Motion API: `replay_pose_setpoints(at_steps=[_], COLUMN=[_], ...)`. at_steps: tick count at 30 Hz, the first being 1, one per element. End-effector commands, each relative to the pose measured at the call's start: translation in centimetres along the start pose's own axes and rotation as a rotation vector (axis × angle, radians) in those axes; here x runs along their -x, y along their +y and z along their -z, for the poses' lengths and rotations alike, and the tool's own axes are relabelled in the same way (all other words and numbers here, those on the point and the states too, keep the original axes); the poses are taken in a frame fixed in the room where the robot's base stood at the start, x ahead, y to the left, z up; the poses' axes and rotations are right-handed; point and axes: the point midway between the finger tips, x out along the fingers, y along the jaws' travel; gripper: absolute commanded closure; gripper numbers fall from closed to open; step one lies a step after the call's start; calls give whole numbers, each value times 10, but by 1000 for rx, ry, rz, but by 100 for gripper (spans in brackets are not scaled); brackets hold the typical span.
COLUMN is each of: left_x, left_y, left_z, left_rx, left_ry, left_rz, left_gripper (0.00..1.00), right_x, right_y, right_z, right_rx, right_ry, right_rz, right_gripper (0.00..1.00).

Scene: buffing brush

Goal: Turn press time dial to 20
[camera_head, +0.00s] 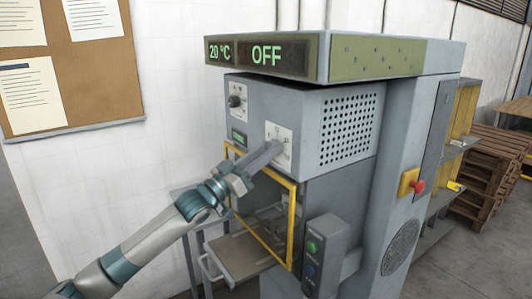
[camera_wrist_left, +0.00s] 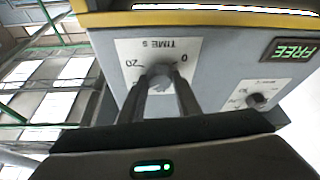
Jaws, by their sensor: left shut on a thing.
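The press (camera_head: 300,110) is a grey machine with its display reading "20 °C" and "OFF". The press time dial (camera_wrist_left: 160,72) sits on a white plate marked "TIME s", with 0 and 20 at its ends. The plate (camera_head: 279,133) also shows in the head view, the dial there partly covered by my gripper. My left gripper (camera_head: 276,148) reaches the dial from the left, and in the wrist view its two fingers (camera_wrist_left: 162,88) are shut on the dial. The dial's pointer is hidden between the fingers, so its setting cannot be read. My right gripper is not in view.
A second black knob (camera_head: 236,101) sits above left of the time dial, with a small green display (camera_head: 238,137) reading "FREE" below it. A yellow frame (camera_head: 293,215) surrounds the press opening. A box with buttons (camera_head: 318,255) and a red emergency button (camera_head: 418,186) are to the right.

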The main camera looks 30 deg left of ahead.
Motion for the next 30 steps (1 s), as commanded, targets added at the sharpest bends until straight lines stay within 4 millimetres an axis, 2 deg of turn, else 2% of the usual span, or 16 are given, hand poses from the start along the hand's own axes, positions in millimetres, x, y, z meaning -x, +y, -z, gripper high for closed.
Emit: replay_pose_setpoints(at_steps=[8,17,30], left_x=[1,0,-2], left_y=[-2,-4,-5], left_z=[-1,0,5], left_rx=[-106,-325,-704], left_ry=[0,-1,0], left_rz=[-42,-132,-289], left_gripper=[92,92,92], right_x=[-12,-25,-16], right_y=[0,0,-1], right_z=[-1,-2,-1], right_rx=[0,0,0], right_ry=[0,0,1], right_rz=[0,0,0], right_gripper=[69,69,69])
